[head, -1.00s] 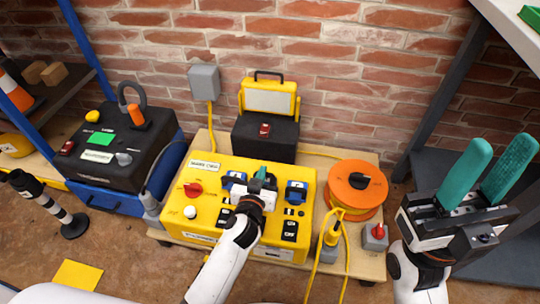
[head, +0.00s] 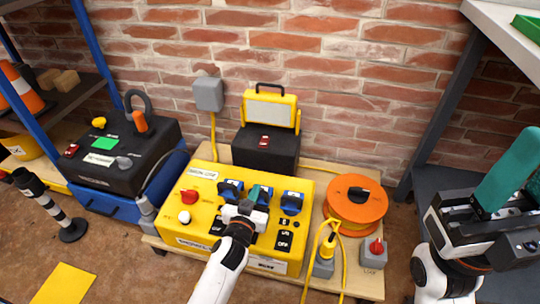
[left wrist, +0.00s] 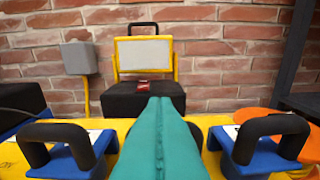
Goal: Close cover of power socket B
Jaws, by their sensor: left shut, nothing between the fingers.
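The yellow power box (head: 197,225) stands on a low wooden platform. Its top has a row of blue socket units with black parts: a left one (head: 230,190), a middle one (head: 264,197) and a right one (head: 291,203). The letters on them are too small to read. My left gripper (head: 254,192) is shut and empty over the middle unit and partly hides it. In the left wrist view its teal fingers (left wrist: 160,130) lie between two blue units with black handles, left (left wrist: 65,150) and right (left wrist: 255,150). My right gripper (head: 520,175) is open, at the right edge, away from the box.
An orange cable reel (head: 355,205) and a grey box with a red knob (head: 374,253) stand right of the power box. A work lamp (head: 270,108) on a black case (head: 265,148) stands behind, against the brick wall. A black-topped case (head: 115,155) is at left.

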